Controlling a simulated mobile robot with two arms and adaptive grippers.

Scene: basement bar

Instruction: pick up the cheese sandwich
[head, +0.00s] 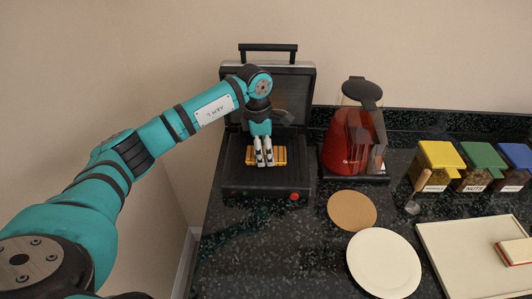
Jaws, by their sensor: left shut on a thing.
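The cheese sandwich (279,156), yellow-orange with grill-like ridges, lies low over the lower plate of an open black sandwich press (237,179). My left arm reaches in from the left. My left gripper (264,160) points down at the sandwich and is shut on it, with its fingers covering the sandwich's middle. I cannot tell whether the sandwich touches the plate. My right gripper is not in the head view.
A red-filled blender or kettle (346,140) stands right of the press. A round brown board (352,210) and a white plate (383,263) lie in front. Jars with yellow (441,154), green (481,156) and blue lids stand at right, near a pale board (460,255). The counter's front left is clear.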

